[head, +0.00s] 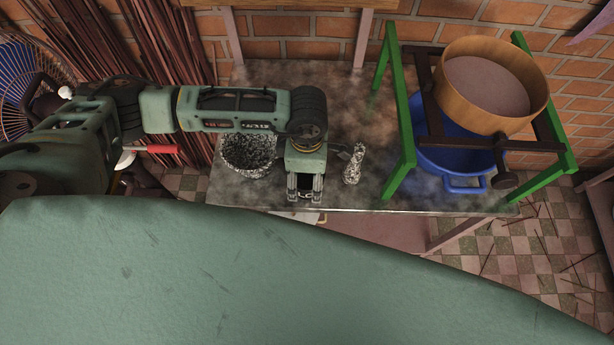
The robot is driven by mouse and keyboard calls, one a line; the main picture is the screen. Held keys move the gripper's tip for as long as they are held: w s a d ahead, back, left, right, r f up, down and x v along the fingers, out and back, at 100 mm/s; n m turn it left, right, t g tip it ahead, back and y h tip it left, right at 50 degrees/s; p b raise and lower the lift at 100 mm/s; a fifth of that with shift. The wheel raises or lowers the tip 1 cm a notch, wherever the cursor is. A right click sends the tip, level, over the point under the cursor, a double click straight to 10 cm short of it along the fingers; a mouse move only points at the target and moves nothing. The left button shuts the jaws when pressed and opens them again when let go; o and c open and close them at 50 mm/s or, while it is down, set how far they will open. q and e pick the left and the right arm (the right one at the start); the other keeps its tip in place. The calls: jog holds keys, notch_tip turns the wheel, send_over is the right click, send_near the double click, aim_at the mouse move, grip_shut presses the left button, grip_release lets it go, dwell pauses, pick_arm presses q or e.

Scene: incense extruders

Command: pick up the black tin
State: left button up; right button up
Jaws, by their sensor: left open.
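My left gripper (305,193) hangs over the front part of the dark worktable (400,205), fingers pointing toward its front edge. It is open, and I see nothing held between its fingers. I cannot make out a black tin; my left arm and gripper cover part of the tabletop. A small dark piece (343,154) shows just right of the gripper, too small to identify. My right gripper is not in view.
A speckled black-and-white bowl (240,170) stands left of the gripper; a speckled upright piece (354,165) stands to its right. A green frame (400,110) holds a round sieve (536,87) above a blue basin (430,158). Brick wall (320,50) behind.

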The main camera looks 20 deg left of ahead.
pick_arm(q)
jog(key=shift+c, duration=0.4)
jog(key=c, duration=1.3)
jog(key=shift+o, duration=0.2)
